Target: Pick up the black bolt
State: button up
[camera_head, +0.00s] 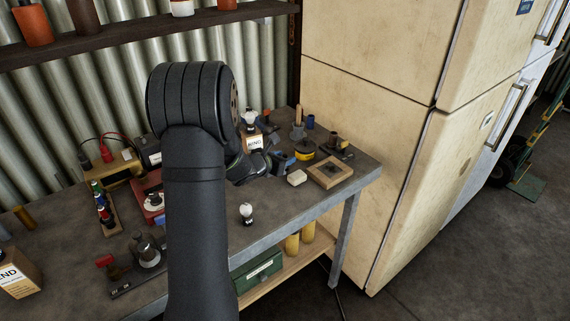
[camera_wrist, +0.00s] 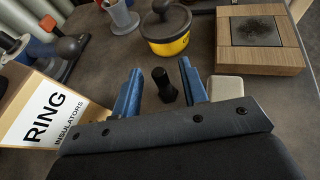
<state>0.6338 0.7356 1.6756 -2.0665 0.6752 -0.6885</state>
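The black bolt (camera_wrist: 163,84) stands on the grey workbench in the wrist view, its dark head toward the top of the picture. My gripper (camera_wrist: 161,66) has two blue fingers, spread apart, with the bolt in the gap between them. A space shows on each side of the bolt, so the fingers do not appear to press on it. In the head view my gripper (camera_head: 279,161) is low over the right part of the bench. I cannot make out the bolt there; my arm and gripper seem to hide it.
A cream block (camera_wrist: 226,88) lies close beside the right finger. A yellow pot with a black lid (camera_wrist: 168,42) and a wooden frame with a dark centre (camera_wrist: 287,57) stand beyond. A ring insulators box (camera_wrist: 45,118) is at left. Bare bench (camera_head: 300,199) lies toward the front edge.

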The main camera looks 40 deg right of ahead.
jog(key=shift+x, duration=1.55)
jog(key=shift+c, duration=0.4)
grip_shut()
